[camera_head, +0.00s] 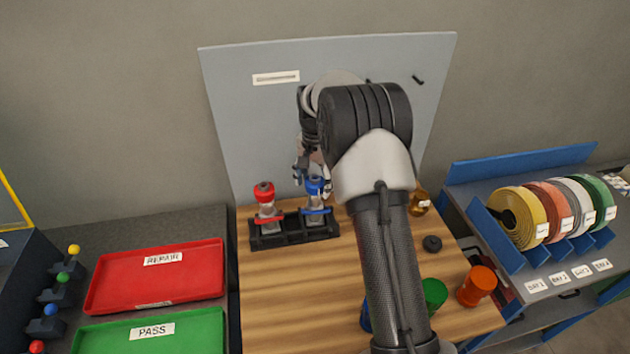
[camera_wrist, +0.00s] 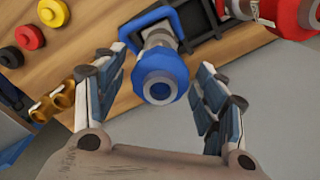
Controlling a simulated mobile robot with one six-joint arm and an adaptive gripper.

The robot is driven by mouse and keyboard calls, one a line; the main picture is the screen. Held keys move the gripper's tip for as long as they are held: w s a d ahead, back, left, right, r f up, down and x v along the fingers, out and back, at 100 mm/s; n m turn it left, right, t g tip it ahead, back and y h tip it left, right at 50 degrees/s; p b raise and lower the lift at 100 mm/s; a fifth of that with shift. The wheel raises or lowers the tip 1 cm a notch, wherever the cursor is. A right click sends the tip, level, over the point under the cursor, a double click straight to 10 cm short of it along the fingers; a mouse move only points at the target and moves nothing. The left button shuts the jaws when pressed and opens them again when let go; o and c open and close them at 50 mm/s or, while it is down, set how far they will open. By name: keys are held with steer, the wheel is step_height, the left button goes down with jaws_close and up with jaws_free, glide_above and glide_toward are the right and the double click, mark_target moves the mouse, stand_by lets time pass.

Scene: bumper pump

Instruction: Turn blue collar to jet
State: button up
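The bottle with the blue collar (camera_head: 315,186) stands in the right part of a black holder (camera_head: 292,230) on the wooden table. In the wrist view the blue collar (camera_wrist: 160,77) faces the camera, with a round opening in its middle. My gripper (camera_wrist: 160,85) is open, with one finger on each side of the blue collar and gaps showing between. In the head view my gripper (camera_head: 312,180) is at the blue bottle's top, partly hidden by my arm. A bottle with a red collar (camera_head: 264,191) stands in the holder's left part; its red top (camera_wrist: 298,25) shows in the wrist view.
A red REPAIR tray (camera_head: 205,275) and a green PASS tray (camera_head: 190,342) lie left of the table. Orange (camera_head: 478,285) and green (camera_head: 435,293) cylinders stand at the right. Tape rolls (camera_head: 518,215) sit in a blue rack. A grey panel (camera_head: 250,110) rises behind the holder.

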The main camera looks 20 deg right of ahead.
steer(key=c, duration=0.9)
steer(key=shift+r+m+p, duration=0.15)
steer(key=shift+m+p, duration=0.55)
steer(key=shift+c, duration=0.2)
steer(key=shift+m+p, duration=0.45)
steer(key=shift+m, duration=0.65)
steer(key=o, duration=1.1)
steer(key=shift+c, duration=0.2)
step_height(320, 180, up, 12)
